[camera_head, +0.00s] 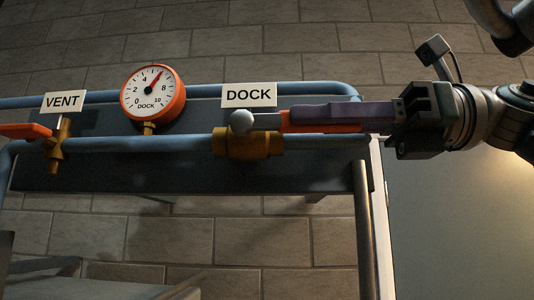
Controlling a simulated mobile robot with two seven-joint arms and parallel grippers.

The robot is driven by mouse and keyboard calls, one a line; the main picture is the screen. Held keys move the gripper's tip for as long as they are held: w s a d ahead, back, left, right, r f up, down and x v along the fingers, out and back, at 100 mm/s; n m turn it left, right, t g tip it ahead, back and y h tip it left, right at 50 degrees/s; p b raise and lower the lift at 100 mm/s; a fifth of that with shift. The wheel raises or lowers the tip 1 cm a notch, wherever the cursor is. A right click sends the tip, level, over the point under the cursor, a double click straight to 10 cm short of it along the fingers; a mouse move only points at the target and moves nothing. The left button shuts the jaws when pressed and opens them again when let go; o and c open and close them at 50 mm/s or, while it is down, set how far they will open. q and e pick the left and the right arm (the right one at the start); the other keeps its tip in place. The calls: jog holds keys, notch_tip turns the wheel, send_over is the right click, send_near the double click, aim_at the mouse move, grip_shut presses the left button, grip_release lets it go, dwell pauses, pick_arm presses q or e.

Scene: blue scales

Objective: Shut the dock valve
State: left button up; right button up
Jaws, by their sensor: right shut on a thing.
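The dock valve is a brass body (248,143) on the blue pipe, under the white DOCK sign (249,95). The lever points right, roughly level and in line with the pipe. A pale round knob (241,122) sits at the stem's left end. My right gripper (397,121) comes in from the right and is shut on the outer end of the lever. My left gripper is not in view.
A vent valve (56,147) with an orange handle is at the left, under the VENT sign (63,103). An orange-rimmed dock gauge (152,93) stands between the valves, its needle near 6. A grey upright post (364,225) stands below right.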

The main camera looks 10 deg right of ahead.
grip_shut()
dwell(0.4)
dwell(0.5)
